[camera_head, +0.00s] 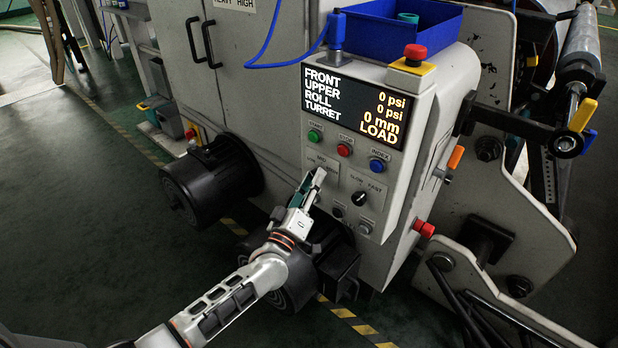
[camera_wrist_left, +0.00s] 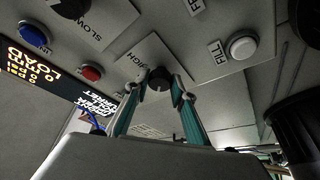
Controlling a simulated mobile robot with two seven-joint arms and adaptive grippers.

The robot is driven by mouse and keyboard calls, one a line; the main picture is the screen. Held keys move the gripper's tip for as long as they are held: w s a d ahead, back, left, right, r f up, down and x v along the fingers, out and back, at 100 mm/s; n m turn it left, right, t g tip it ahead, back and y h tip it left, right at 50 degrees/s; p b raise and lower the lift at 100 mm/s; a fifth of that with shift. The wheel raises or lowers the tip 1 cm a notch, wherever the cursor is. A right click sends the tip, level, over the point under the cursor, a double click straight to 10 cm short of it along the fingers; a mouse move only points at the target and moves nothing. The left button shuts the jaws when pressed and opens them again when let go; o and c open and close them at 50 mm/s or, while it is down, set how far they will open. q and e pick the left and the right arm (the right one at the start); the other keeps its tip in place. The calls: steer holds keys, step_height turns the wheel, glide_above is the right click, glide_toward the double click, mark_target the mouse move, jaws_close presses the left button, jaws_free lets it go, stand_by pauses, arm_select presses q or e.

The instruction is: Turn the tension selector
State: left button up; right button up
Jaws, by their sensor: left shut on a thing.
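The tension selector is a small black knob (camera_wrist_left: 158,80) on a light plate with MID and HIGH lettering in the left wrist view. My left gripper (camera_wrist_left: 160,88) has its two green-sided fingers shut on the knob, one on each side. In the head view my left gripper (camera_head: 315,180) reaches up to the panel below the START and STOP buttons and hides the knob. Part of the selector's label plate (camera_head: 323,162) with MID shows above the fingertips. Which way the knob points is hard to tell. My right gripper is in neither view.
The control panel has a green START button (camera_head: 314,135), red STOP button (camera_head: 344,149), blue INDEX button (camera_head: 376,165) and black SLOW/FAST knob (camera_head: 359,198) close by. Its display (camera_head: 352,107) reads LOAD. A red emergency button (camera_head: 415,53) sits above. Black motors (camera_head: 212,180) stand out below.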

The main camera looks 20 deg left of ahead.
arm_select(q)
steer(key=shift+r+n+g+y+p, duration=0.15)
steer(key=shift+n+y+p, duration=0.3)
steer(key=shift+n, duration=0.5)
steer(key=shift+r+n+g+y+p, duration=0.1)
steer(key=shift+n+g+y+p, duration=0.15)
steer(key=shift+n+p, duration=0.55)
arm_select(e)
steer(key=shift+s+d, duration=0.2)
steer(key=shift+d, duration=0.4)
arm_select(q)
steer(key=shift+d+f+n, duration=0.1)
steer(key=shift+n, duration=0.15)
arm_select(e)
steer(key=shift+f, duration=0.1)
arm_select(q)
steer(key=shift+f, duration=0.15)
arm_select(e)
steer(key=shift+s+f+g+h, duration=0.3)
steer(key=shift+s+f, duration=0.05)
arm_select(q)
steer(key=o, duration=1.1)
steer(key=v, duration=1.2)
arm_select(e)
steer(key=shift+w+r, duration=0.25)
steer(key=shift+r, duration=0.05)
